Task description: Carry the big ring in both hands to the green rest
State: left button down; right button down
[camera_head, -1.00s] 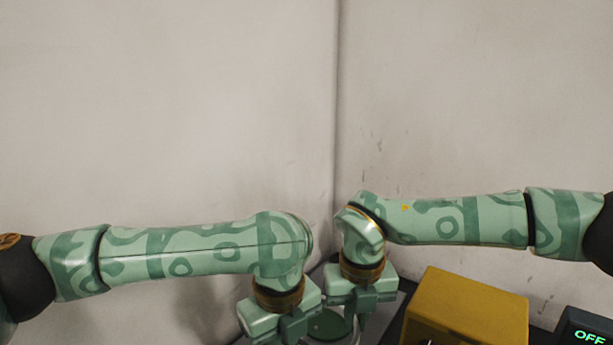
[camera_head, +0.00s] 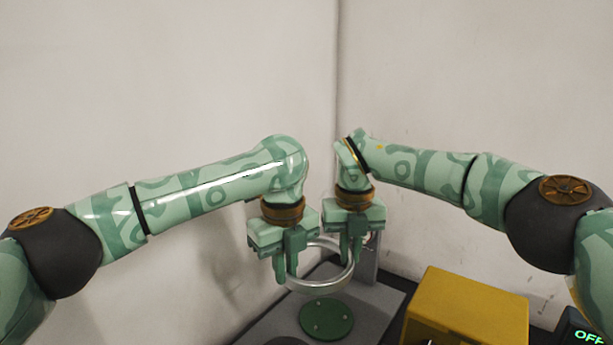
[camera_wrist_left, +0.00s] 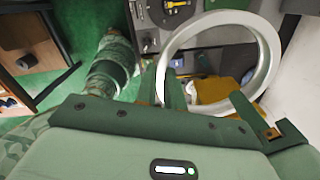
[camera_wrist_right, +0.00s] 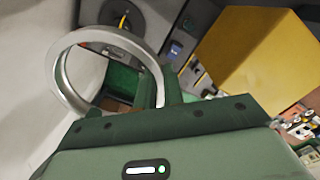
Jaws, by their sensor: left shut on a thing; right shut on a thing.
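The big ring (camera_head: 320,286) is a silvery metal hoop held in the air between my two grippers in the head view. My left gripper (camera_head: 287,276) is shut on its left side, and my right gripper (camera_head: 351,256) is shut on its right far side. The ring also shows in the left wrist view (camera_wrist_left: 271,58) and in the right wrist view (camera_wrist_right: 66,87). The green rest (camera_head: 327,319) is a round green disc on a grey surface, below the ring and apart from it. Fingertip contact is partly hidden.
A yellow box (camera_head: 468,308) stands to the right of the grey plate (camera_head: 373,304). A dark device with a green "OFF" display (camera_head: 588,335) is at the lower right. Pale walls meet in a corner close behind my arms. A grey upright (camera_head: 367,262) stands behind my right gripper.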

jog(key=shift+w+a+r, duration=0.15)
jog(key=shift+w+r, duration=0.4)
jog(key=shift+w, duration=0.05)
pick_arm(q)
jog(key=shift+w+d+r, duration=0.25)
jog(key=shift+w+r, duration=0.3)
jog(key=shift+r, duration=0.1)
pick_arm(e)
jog(key=shift+r, duration=0.15)
